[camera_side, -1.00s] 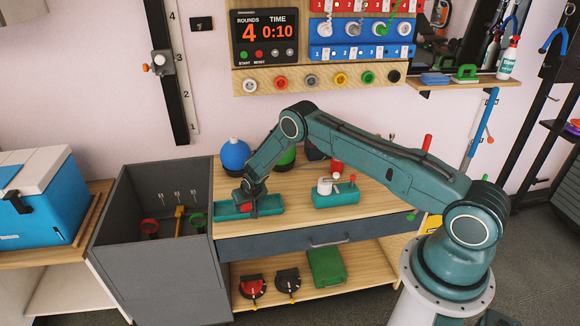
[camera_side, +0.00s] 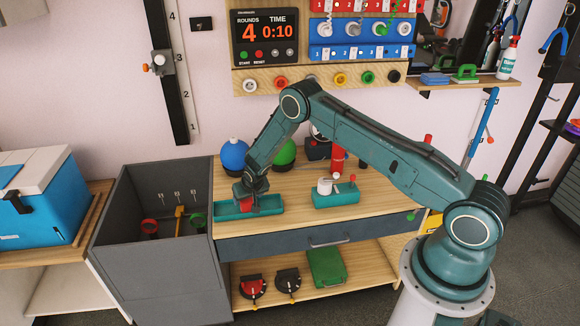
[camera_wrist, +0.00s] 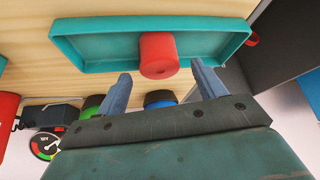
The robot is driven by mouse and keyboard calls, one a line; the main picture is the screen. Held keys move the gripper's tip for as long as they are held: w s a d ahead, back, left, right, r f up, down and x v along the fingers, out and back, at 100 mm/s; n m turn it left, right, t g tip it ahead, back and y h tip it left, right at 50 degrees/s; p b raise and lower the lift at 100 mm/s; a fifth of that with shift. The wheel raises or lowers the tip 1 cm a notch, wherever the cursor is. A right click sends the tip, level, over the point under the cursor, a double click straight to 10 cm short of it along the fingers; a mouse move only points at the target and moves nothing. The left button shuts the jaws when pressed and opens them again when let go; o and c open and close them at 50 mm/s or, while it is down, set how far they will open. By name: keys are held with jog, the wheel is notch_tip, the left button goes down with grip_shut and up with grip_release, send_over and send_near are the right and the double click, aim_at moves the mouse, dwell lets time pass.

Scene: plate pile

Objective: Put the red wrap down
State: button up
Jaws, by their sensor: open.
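The red wrap (camera_wrist: 158,55) is a short red roll with a small hole in its end. In the wrist view it rests at the teal tray (camera_wrist: 95,50), near the middle of the tray's long side. My gripper (camera_wrist: 159,82) is open, with one finger on either side of the roll's line and a gap between the fingers and the roll. In the side view my gripper (camera_side: 250,198) is just over the teal tray (camera_side: 272,207), and the red wrap (camera_side: 246,204) shows partly below it.
A blue ball (camera_side: 234,154) and a green ball (camera_side: 284,151) stand behind the tray. A second teal holder (camera_side: 335,197) with a white roll is to the right. A deep grey bin (camera_side: 160,270) stands left of the bench. Bare wood lies between the tray and holder.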

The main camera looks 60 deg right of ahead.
jog(key=v, duration=0.7)
jog(key=shift+s+r, duration=0.2)
jog(key=shift+r, duration=0.05)
jog(key=shift+r, duration=0.1)
dwell(0.4)
jog(key=s+a+r+n, duration=0.15)
jog(key=s+r, duration=0.25)
jog(key=r, duration=0.6)
jog(key=s+a+r+y, duration=0.15)
jog(key=s+r, duration=0.25)
jog(key=r, duration=0.5)
jog(key=s+a+r+n, duration=0.1)
jog(key=s+a+r, duration=0.25)
jog(key=r, duration=0.65)
jog(key=s+a+r+n, duration=0.1)
jog(key=s+r, duration=0.3)
jog(key=s, duration=1)
jog(key=s+a+r+n+y, duration=0.1)
jog(key=s+a+r+n, duration=0.1)
jog(key=s, duration=1.2)
jog(key=shift+s+a+r, duration=0.2)
jog(key=shift+a+r, duration=0.35)
jog(key=shift+r, duration=0.45)
jog(key=shift+y, duration=0.25)
